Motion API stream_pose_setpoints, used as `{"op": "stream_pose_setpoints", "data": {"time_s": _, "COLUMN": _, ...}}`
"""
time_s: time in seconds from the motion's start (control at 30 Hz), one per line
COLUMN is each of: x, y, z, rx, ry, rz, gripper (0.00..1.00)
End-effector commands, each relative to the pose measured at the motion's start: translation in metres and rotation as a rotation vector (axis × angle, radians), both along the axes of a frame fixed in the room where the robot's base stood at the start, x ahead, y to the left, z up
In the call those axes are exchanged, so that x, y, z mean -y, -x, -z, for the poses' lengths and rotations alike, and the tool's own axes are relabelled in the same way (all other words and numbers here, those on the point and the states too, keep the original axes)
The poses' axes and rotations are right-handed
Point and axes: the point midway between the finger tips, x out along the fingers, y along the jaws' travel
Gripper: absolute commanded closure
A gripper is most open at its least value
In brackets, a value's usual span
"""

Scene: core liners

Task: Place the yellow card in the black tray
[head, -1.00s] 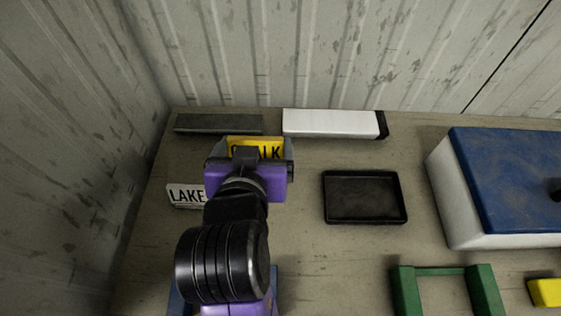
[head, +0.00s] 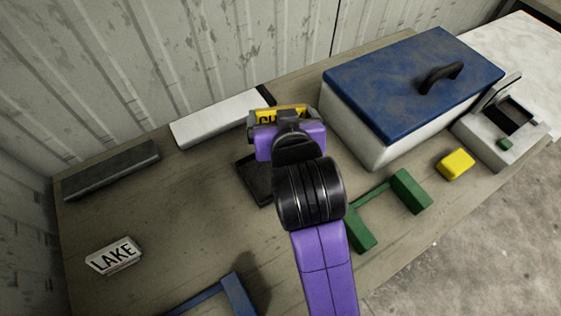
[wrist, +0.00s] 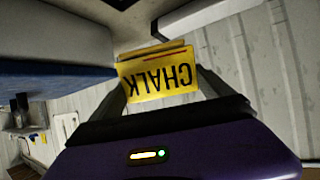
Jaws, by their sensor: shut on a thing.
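The yellow card (wrist: 158,78), lettered CHALK, is held between the fingers of my gripper (wrist: 160,85) in the wrist view. In the head view the card (head: 268,117) shows only partly, past my purple gripper (head: 284,122). My gripper is shut on it and appears to be above the table, over or near the far side of the black tray. The black tray (head: 252,178) lies flat on the table, partly hidden behind my gripper and arm. The part of it that shows looks empty.
A blue-lidded white box (head: 345,110) stands just right of my gripper. A white bar (head: 215,118) and a dark grey bar (head: 110,170) lie along the wall. A LAKE card (head: 114,255) is at left. A green frame (head: 405,190) and yellow block (head: 455,164) sit at right.

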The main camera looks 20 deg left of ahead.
Motion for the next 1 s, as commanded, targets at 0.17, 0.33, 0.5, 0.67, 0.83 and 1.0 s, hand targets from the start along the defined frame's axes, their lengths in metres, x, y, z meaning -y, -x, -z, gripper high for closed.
{"op": "stream_pose_setpoints", "data": {"time_s": 0.17, "x": 0.000, "y": 0.001, "z": 0.047, "rx": -0.005, "ry": 0.005, "rz": -0.001, "gripper": 0.50}}
{"op": "stream_pose_setpoints", "data": {"time_s": 0.33, "x": 0.000, "y": 0.002, "z": 0.088, "rx": -0.006, "ry": 0.004, "rz": -0.002, "gripper": 0.50}}
{"op": "stream_pose_setpoints", "data": {"time_s": 0.5, "x": 0.000, "y": 0.001, "z": 0.116, "rx": -0.002, "ry": 0.002, "rz": -0.001, "gripper": 0.50}}
{"op": "stream_pose_setpoints", "data": {"time_s": 0.67, "x": 0.000, "y": 0.000, "z": 0.127, "rx": 0.000, "ry": 0.001, "rz": 0.000, "gripper": 0.50}}
{"op": "stream_pose_setpoints", "data": {"time_s": 0.83, "x": 0.000, "y": 0.001, "z": 0.149, "rx": -0.002, "ry": 0.002, "rz": -0.001, "gripper": 0.50}}
{"op": "stream_pose_setpoints", "data": {"time_s": 1.0, "x": -0.001, "y": 0.001, "z": 0.167, "rx": -0.001, "ry": 0.001, "rz": -0.001, "gripper": 0.50}}
